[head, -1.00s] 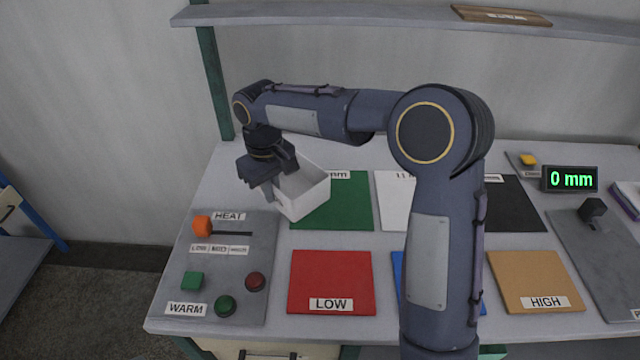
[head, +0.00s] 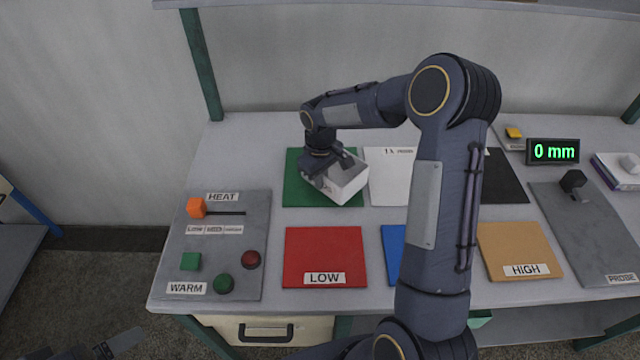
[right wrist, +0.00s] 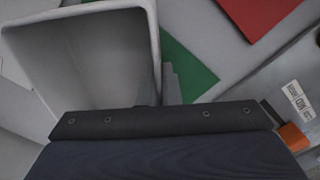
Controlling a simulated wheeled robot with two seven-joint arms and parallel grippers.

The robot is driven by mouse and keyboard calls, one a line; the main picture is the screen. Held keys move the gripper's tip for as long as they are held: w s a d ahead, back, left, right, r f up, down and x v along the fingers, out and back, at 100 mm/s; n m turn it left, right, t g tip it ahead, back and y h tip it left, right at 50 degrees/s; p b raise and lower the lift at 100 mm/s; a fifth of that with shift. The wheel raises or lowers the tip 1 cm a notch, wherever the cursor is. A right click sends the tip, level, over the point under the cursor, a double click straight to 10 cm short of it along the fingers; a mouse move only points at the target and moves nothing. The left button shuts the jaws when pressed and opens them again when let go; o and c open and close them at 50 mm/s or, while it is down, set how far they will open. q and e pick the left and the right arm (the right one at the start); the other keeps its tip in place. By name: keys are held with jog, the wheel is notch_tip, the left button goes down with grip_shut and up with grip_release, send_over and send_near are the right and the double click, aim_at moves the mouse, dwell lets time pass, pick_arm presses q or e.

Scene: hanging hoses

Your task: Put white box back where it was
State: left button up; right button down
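The white box (head: 347,182) is in my right gripper (head: 328,170), over the green mat (head: 293,190) at the back of the table. In the right wrist view the open inside of the white box (right wrist: 85,60) fills the upper left. The gripper is shut on the box at its left side; its fingertips are mostly hidden. I cannot tell whether the box touches the mat. A dark part with a grey tip, likely my left gripper (head: 125,341), shows at the bottom left edge; its opening cannot be made out.
A white mat (head: 388,180) lies right of the green one, then a black mat (head: 505,178). In front are red (head: 325,250), blue (head: 393,240) and tan (head: 515,245) mats. A grey control panel (head: 235,265) with knobs stands left. A display (head: 552,151) reads 0 mm.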

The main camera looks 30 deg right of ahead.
notch_tip(320, 180, down, 2)
jog(key=shift+f, duration=0.35)
jog(key=shift+f, duration=0.1)
jog(key=c, duration=2.1)
grip_release()
jog(key=shift+f, duration=0.1)
jog(key=o, duration=0.5)
jog(key=shift+c, duration=0.2)
